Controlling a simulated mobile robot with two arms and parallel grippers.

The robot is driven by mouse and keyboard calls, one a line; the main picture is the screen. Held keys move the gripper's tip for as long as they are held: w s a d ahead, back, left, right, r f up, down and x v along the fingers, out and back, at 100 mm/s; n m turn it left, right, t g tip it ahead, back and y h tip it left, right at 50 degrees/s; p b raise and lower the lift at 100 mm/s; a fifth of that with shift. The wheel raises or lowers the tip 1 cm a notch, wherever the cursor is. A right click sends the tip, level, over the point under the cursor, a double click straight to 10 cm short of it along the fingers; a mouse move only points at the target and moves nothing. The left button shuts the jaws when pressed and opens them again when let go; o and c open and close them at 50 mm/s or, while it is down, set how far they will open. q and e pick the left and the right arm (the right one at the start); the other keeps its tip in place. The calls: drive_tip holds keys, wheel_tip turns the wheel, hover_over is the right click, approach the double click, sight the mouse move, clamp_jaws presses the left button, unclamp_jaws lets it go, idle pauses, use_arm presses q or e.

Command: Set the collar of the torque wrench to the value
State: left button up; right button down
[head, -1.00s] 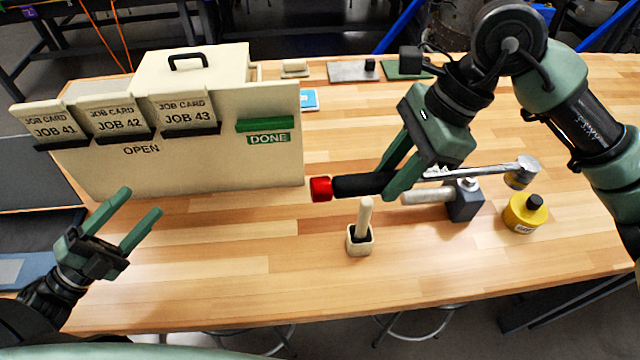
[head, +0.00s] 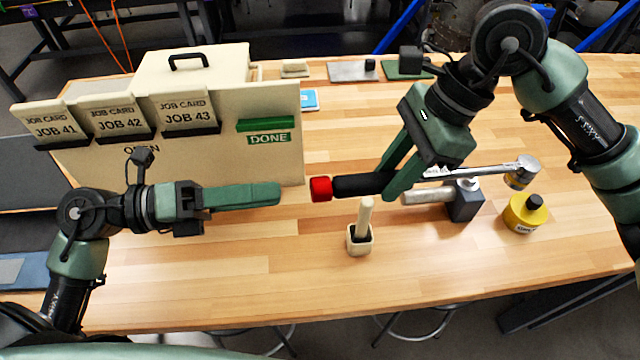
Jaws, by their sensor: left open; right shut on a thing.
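The torque wrench (head: 365,185) has a black grip, a silver shaft to the right and a red collar (head: 320,189) at its left end. My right gripper (head: 390,185) is shut around the black grip and holds the wrench roughly level above the table. My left gripper (head: 279,194) points right at the red collar, with a small gap between its fingertips and the collar. Its fingers overlap in this view, so the opening between them is hidden; it holds nothing visible. No scale or value on the wrench is readable.
A cream board (head: 220,160) with JOB 41, 42 and 43 cards and a DONE label stands behind my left gripper. A small cream pot (head: 360,241) with a handle stands below the wrench. A grey block (head: 465,203) and a yellow bottle (head: 525,215) stand right. The front table is clear.

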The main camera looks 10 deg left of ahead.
sight(311, 190)
use_arm(q)
drive_tip(key=shift+x, duration=3.05)
clamp_jaws()
drive_tip(key=n, duration=0.8)
drive_tip(key=shift+n, duration=0.3)
drive_tip(key=n, duration=0.4)
drive_tip(key=shift+a+f+n, duration=0.1)
drive_tip(key=shift+n, duration=0.3)
drive_tip(key=n, duration=0.4)
drive_tip(key=shift+o, duration=1.2)
unclamp_jaws()
